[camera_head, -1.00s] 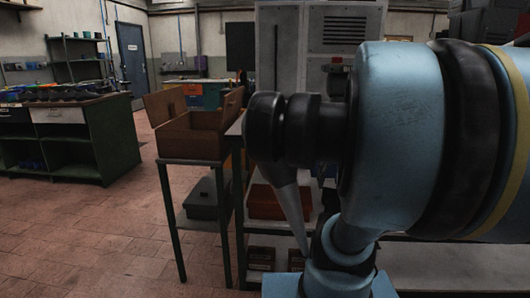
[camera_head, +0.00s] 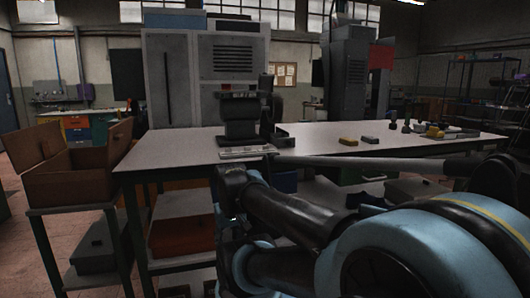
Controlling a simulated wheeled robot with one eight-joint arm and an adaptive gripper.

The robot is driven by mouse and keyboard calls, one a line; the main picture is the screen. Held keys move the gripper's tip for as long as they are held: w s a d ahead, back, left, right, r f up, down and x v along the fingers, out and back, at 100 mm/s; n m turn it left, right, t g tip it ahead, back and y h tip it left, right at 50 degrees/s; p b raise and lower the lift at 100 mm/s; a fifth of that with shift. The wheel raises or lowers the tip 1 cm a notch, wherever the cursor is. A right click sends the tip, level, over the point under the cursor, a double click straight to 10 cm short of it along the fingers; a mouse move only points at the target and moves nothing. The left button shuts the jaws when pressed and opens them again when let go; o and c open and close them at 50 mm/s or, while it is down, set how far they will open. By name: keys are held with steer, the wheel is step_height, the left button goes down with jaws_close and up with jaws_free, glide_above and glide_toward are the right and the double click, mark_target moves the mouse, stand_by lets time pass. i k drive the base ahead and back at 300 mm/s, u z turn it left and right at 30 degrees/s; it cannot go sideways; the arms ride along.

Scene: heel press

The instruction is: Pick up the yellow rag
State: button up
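A small yellow item (camera_head: 348,141) lies flat on the long light-topped table (camera_head: 310,142), right of the middle in the head view. It looks like the yellow rag, but it is too small to make out folds or cloth. A small dark grey block (camera_head: 374,141) lies just to its right, apart from it. My blue and black arm fills the lower right and reaches left across the front of the table. I cannot make out any gripper fingers. The yellow item lies beyond the arm, and nothing touches it.
A dark machine (camera_head: 239,116) stands at the table's left part, with a flat metal plate (camera_head: 248,151) in front. Several small items stand at the table's right end. An open brown box (camera_head: 68,183) sits on a stand at left. Grey cabinets (camera_head: 174,79) stand behind.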

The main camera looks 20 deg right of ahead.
mark_target(349, 141)
steer(key=z, duration=1.45)
